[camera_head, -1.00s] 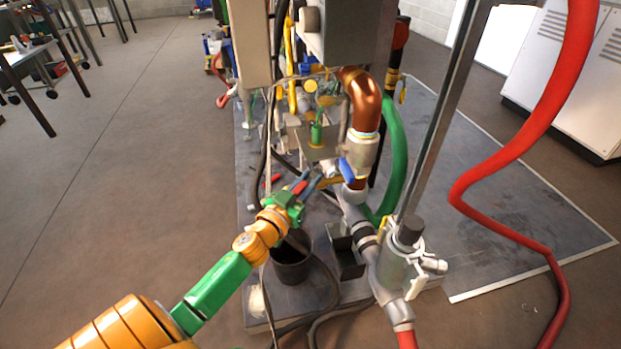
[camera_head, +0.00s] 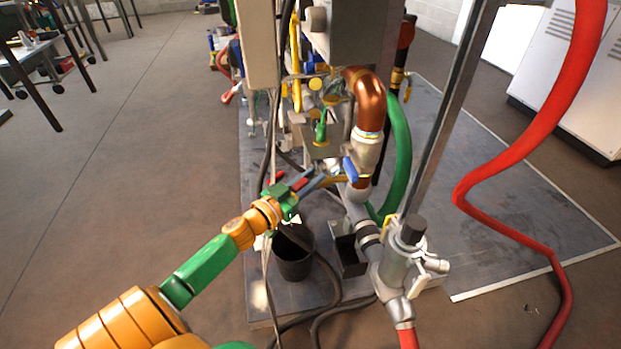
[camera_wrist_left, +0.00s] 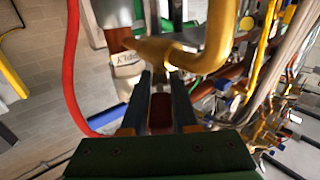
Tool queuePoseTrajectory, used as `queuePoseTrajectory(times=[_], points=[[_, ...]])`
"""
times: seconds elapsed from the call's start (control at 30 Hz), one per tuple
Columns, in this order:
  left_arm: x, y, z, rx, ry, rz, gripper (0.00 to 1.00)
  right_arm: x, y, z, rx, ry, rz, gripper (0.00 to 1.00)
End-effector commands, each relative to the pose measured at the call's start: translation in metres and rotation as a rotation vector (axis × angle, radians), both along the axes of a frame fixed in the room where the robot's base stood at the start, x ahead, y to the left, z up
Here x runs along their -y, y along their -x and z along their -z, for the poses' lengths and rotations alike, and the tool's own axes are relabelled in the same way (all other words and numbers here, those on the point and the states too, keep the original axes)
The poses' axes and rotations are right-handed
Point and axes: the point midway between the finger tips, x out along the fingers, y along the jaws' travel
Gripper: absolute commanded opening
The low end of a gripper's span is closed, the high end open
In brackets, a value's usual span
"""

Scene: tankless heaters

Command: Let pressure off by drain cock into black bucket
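The drain cock has a blue handle (camera_head: 350,169) and a brass pipe (camera_head: 331,180) below the copper elbow. In the left wrist view, the brass pipe (camera_wrist_left: 210,52) bends across the top, and the blue handle (camera_wrist_left: 109,118) is left of the fingers. My left gripper (camera_head: 320,180) points at the brass pipe with its dark fingers apart. In the wrist view, its fingertips (camera_wrist_left: 160,76) reach the near side of the pipe; I cannot tell if they touch. The black bucket (camera_head: 293,262) stands on the grey base below my left wrist. My right gripper is out of view.
A grey valve body (camera_head: 400,265) stands right of the bucket, and a metal post (camera_head: 447,115) rises behind it. A green hose (camera_head: 402,150) and a red hose (camera_head: 520,230) hang on the right. Dark cables lie around the bucket. Floor at left is clear.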

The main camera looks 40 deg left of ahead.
Motion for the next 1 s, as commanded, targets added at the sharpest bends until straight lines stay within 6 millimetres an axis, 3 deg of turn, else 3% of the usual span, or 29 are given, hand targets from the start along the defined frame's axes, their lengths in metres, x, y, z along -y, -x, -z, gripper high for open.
queuePoseTrajectory(times=[0.03, 0.1, 0.43, 0.8, 1.0], points=[[0.000, 0.000, 0.000, 0.000, 0.000, 0.000, 0.44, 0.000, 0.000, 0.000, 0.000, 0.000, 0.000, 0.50], [0.000, 0.000, 0.000, 0.000, 0.000, 0.000, 0.55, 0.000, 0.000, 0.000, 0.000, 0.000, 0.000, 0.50], [0.000, 0.004, -0.001, -0.001, 0.002, 0.000, 0.55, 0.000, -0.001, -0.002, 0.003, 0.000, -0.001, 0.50], [-0.005, 0.060, -0.001, -0.003, 0.002, -0.001, 0.55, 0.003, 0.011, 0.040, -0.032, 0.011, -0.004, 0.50], [-0.005, 0.071, 0.000, 0.000, 0.001, 0.000, 0.55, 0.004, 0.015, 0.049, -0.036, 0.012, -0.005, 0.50]])
